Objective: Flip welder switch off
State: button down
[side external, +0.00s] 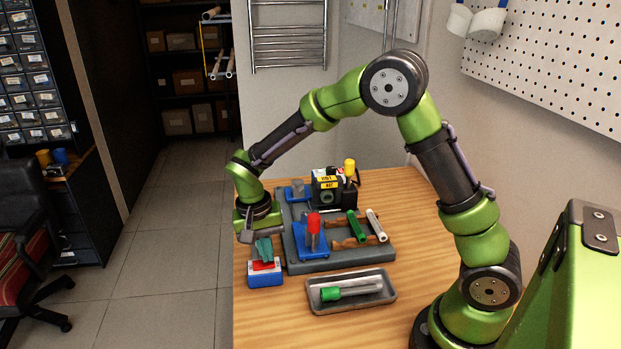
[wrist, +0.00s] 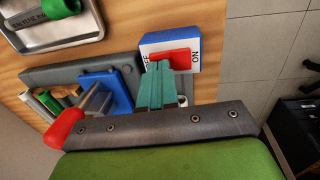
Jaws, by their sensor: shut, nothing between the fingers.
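The switch box (side external: 265,279) is blue and white with a red rocker (side external: 264,265) on top. It stands at the table's left front edge. In the wrist view the box (wrist: 157,38) reads ON at the right, and the lettering at the left is partly hidden. My gripper (side external: 264,250) has teal fingers, shut together and empty, pointing down just over the rocker. In the wrist view the fingertips (wrist: 159,66) overlap the left end of the red rocker (wrist: 178,59). I cannot tell whether they touch it or which way it is tilted. The black welder (side external: 326,195) with a yellow label stands behind.
A grey base plate (side external: 310,266) beside the switch box carries the welder, a blue stand (side external: 313,250) with a red-topped piece, and pipes on a wooden rack. Bare table lies to the right.

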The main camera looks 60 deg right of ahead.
jog(key=shift+f, duration=0.15)
jog(key=shift+s+d+f, duration=0.1)
jog(key=shift+f, duration=0.15)
dwell(0.4)
jog(key=shift+w+a+r, duration=0.2)
jog(key=shift+w+a, duration=0.4)
jog(key=shift+r, duration=0.1)
jog(key=shift+w+r, duration=0.1)
jog(key=shift+r, duration=0.05)
notch_tip(320, 180, up, 13)
jog(key=s, duration=0.1)
jog(key=shift+d+r, duration=0.2)
jog(key=shift+d, duration=0.2)
